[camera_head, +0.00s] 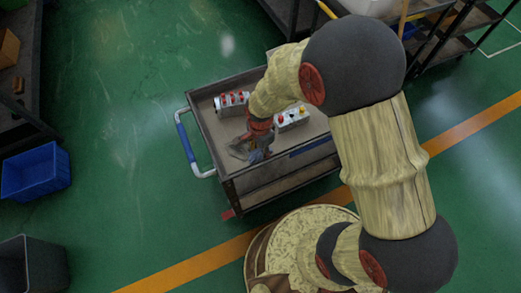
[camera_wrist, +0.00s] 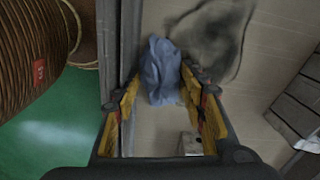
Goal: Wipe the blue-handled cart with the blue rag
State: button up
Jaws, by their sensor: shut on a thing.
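The blue-handled cart (camera_head: 207,121) stands in the middle of the head view, its blue handle (camera_head: 184,143) at the left end. My gripper (camera_head: 258,148) is low over the near left part of its top. In the wrist view my gripper (camera_wrist: 162,88) is shut on the crumpled blue rag (camera_wrist: 162,66), which lies between the fingertips. A dark smudge (camera_wrist: 210,36) marks the cart top right beside the rag; it also shows as a grey patch in the head view (camera_head: 238,149). I cannot tell whether the rag touches the surface.
A valve block with red knobs (camera_head: 232,103) and another with paler knobs (camera_head: 292,117) stand on the cart near my arm. A blue bin (camera_head: 36,172) and a grey bin (camera_head: 42,265) are on the floor at left. Dark shelving stands at top right.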

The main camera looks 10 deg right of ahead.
aim_at(243, 132)
jog(key=shift+w+a, duration=0.55)
jog(key=shift+w, duration=1.4)
jog(key=shift+w+a, duration=0.55)
jog(key=shift+w, duration=1.35)
jog(key=shift+w+a, duration=0.55)
jog(key=shift+w, duration=1.4)
jog(key=shift+s+a+f, duration=0.1)
jog(key=shift+s+a, duration=0.1)
jog(key=shift+a, duration=0.25)
jog(key=shift+s+a+f, duration=0.1)
jog(key=shift+s+a, duration=0.05)
jog(key=shift+a, duration=0.3)
jog(key=shift+s+d+r+p, duration=0.1)
jog(key=shift+s+d+p, duration=0.1)
jog(key=shift+s, duration=0.5)
jog(key=shift+s+d+f+p, duration=0.1)
jog(key=shift+s+d+p, duration=0.15)
jog(key=shift+s, duration=0.45)
jog(key=shift+s+d+r+p, duration=0.1)
jog(key=shift+s+d+p, duration=0.1)
jog(key=shift+s, duration=0.5)
